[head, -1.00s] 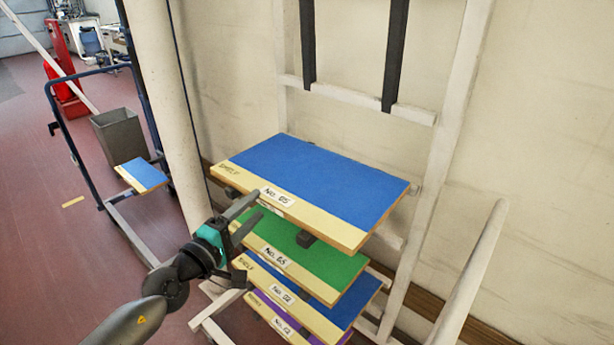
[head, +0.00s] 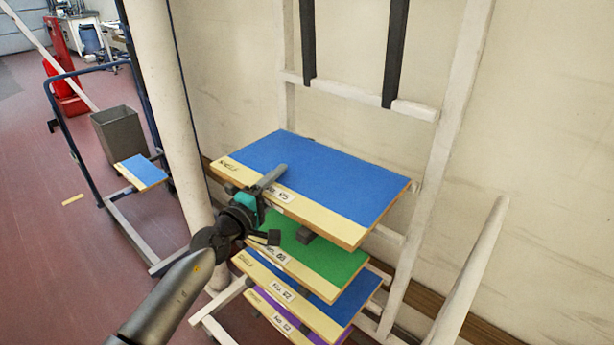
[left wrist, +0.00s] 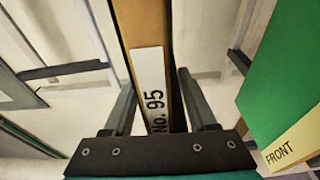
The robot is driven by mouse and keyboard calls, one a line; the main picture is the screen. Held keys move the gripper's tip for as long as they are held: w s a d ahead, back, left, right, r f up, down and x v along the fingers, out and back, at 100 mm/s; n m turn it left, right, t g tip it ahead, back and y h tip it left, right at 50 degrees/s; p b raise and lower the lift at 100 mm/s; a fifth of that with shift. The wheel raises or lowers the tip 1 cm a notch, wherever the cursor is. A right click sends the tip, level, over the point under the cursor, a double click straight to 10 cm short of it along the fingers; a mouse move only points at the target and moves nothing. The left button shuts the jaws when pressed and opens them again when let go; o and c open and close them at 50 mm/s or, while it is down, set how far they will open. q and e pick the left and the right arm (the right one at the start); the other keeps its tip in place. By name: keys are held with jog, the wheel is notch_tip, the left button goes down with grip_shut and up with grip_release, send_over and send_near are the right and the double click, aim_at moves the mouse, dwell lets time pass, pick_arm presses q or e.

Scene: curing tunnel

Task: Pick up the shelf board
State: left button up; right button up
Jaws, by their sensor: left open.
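The top shelf board (head: 325,180), blue with a cream front strip marked SHELF and a white number label, lies flat on the white rack. My left gripper (head: 277,203) is open at its front edge, one finger above the board and the other below. In the left wrist view the board's edge (left wrist: 136,35) with the label No. 95 runs between the two open fingers (left wrist: 156,82), with gaps showing on both sides. The gripper hides part of the label in the head view. My right gripper is not in view.
Below are a green board (head: 325,262), another blue board (head: 335,312) and a purple one, close under each other. Black straps (head: 395,50) hang from the rack above. A cream pole (head: 170,110) stands left. A blue-railed cart (head: 75,150) holds a small blue board (head: 143,172).

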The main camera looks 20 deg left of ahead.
pick_arm(q)
jog(key=shift+w+d, duration=0.1)
jog(key=shift+w, duration=0.25)
grip_shut()
dwell(1.2)
jog(key=shift+r, duration=0.25)
